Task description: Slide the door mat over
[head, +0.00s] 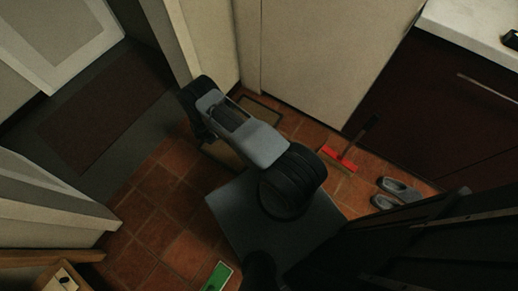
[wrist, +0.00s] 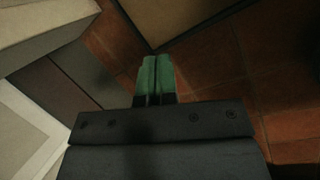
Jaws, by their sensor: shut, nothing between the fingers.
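A tan mat with a dark border (wrist: 185,16) lies on the tiles at the top of the wrist view. In the head view its far part (head: 262,109) shows beside my arm, which hides much of it. My gripper (wrist: 156,58) is shut and empty, its green fingertips together just by the mat's dark near corner. I cannot tell whether they touch it. A dark brown mat-like rectangle (head: 105,115) lies on the grey doorway floor at the left; it also shows in the wrist view (wrist: 62,75). The gripper's fingers are hidden in the head view.
A red-headed brush (head: 338,158) and grey shoes (head: 397,191) are on the floor at the right, by dark cabinets. A pale panel (head: 320,55) stands behind the tan mat. A green item (head: 218,276) lies at the bottom. Tiles (head: 165,205) at left are clear.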

